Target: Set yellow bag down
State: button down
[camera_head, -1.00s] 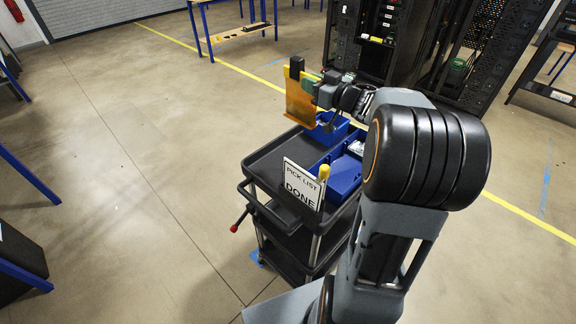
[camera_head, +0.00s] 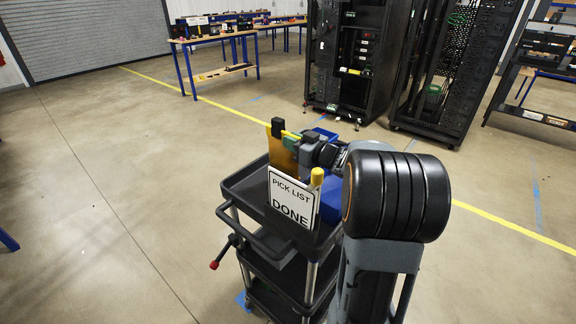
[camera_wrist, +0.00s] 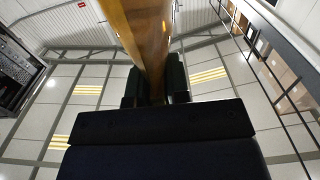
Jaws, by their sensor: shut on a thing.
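The yellow bag (camera_head: 283,153) is a flat, amber-coloured pouch above the top tray of a black cart (camera_head: 246,186). My gripper (camera_head: 279,130) is shut on the bag's upper edge, and the bag hangs down from it. In the wrist view the bag (camera_wrist: 147,40) runs away between the two dark fingers (camera_wrist: 155,88). The bag's lower edge is hidden behind the sign, so I cannot tell whether it touches the tray.
Blue bins (camera_head: 331,198) sit on the cart, partly hidden by my arm. Black server racks (camera_head: 352,60) and a workbench (camera_head: 213,40) stand beyond. Floor to the left is clear.

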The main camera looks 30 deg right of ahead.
jog(key=shift+s+f+b, duration=0.1)
jog(key=shift+f+b, duration=0.25)
jog(key=shift+f, duration=2.35)
jog(key=c, duration=1.1)
grip_release()
jog(key=shift+r, duration=0.2)
jog(key=v, duration=0.7)
jog(key=shift+s, duration=0.2)
